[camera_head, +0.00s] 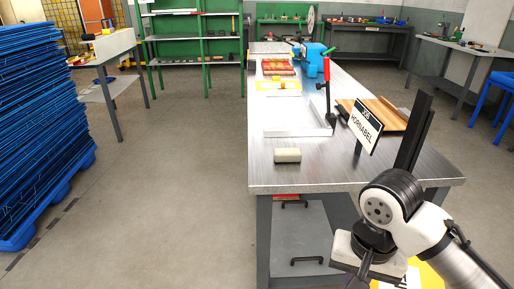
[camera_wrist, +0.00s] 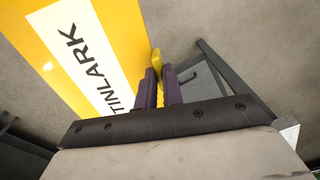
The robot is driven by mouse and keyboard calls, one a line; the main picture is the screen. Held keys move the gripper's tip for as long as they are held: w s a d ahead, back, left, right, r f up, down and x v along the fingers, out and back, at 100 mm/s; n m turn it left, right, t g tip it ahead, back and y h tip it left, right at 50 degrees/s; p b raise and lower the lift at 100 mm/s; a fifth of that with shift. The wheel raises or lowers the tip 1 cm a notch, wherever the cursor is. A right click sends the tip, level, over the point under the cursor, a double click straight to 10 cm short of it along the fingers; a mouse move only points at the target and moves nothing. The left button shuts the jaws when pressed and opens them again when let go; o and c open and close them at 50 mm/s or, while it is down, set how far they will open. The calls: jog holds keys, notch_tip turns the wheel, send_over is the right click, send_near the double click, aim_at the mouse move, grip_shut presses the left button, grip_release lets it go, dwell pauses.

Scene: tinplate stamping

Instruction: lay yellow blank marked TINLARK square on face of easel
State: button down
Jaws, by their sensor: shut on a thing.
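The yellow blank (camera_wrist: 48,58) carries a white band with TINLARK in black in the wrist view. Its edge sits between the two purple fingers of my gripper (camera_wrist: 161,88), which is shut on it. In the head view my gripper (camera_head: 366,268) is at the lower right, in front of the bench's near edge. The blank shows there in part as a yellow patch (camera_head: 430,277) behind my wrist. A wooden sloped board (camera_head: 374,115), probably the easel, is on the bench's right side. A sign reading JOB HORNABEL (camera_head: 365,126) stands before it and hides part of it.
The metal bench (camera_head: 315,178) holds a pale block (camera_head: 288,155), a red and black upright tool (camera_head: 328,100), a yellow piece (camera_head: 278,87) and a blue machine (camera_head: 314,54). A dark upright bar (camera_head: 414,130) rises at the right. A blue stack (camera_head: 40,120) is at the left; floor between is clear.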

jog(key=w+a+f, duration=0.3)
jog(key=w+f, duration=0.5)
jog(key=f, duration=0.1)
jog(key=w+a+f, duration=0.3)
jog(key=w+f, duration=0.4)
jog(key=f, duration=0.1)
jog(key=a+f+n, duration=0.1)
jog(key=a+f, duration=0.3)
jog(key=f, duration=0.4)
jog(key=w+a+f+n, duration=0.1)
jog(key=a+f, duration=0.3)
jog(key=f, duration=0.5)
jog(key=w+a+f+n, duration=0.1)
jog(key=a+f, duration=0.3)
jog(key=f, duration=0.5)
jog(key=shift+w+n, duration=0.15)
jog(key=shift+n, duration=0.45)
